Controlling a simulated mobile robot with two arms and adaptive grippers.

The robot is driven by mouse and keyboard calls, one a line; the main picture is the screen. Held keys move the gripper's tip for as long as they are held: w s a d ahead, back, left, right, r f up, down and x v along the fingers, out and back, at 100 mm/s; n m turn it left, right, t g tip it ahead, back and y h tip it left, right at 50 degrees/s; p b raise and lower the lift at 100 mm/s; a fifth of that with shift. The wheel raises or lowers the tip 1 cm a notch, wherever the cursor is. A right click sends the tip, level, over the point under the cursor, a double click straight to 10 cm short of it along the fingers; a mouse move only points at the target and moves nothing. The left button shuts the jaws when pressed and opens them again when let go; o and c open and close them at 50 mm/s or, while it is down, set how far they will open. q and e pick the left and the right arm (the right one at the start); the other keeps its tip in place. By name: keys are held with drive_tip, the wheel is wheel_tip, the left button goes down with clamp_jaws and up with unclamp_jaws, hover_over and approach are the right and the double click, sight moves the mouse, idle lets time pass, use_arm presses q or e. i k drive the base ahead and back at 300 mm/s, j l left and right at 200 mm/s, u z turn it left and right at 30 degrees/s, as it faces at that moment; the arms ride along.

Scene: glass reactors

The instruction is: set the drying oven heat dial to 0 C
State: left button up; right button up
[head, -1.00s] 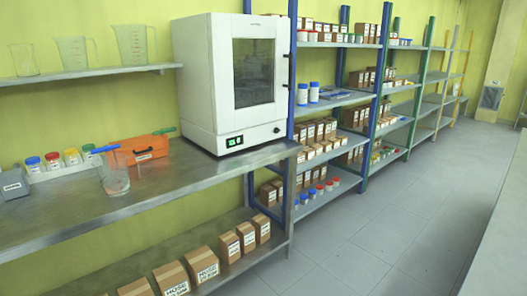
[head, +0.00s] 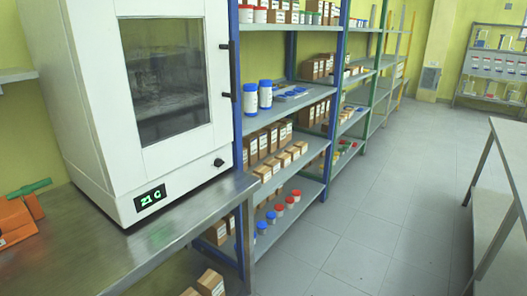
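The white drying oven (head: 85,110) stands on the steel bench at the left of the head view. Its door with the dark window (head: 165,75) is shut. A small black dial (head: 218,162) sits at the lower right of its front. The green display (head: 150,197) at the lower left of the front seems to read 21 C. Neither of my grippers is in view.
The steel bench (head: 150,252) ends just right of the oven. Grey floor (head: 370,200) is open, with a table (head: 505,140) at the right.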

sight(218, 162)
drive_tip(key=i+l+z, duration=0.1)
drive_tip(key=i+z, duration=0.15)
drive_tip(key=i, duration=0.2)
drive_tip(key=i+z, duration=0.3)
drive_tip(key=i, duration=0.2)
drive_tip(key=i+l+u, duration=0.25)
drive_tip(key=u, duration=0.2)
drive_tip(key=i+l+u, duration=0.7)
drive_tip(key=l+u, duration=0.15)
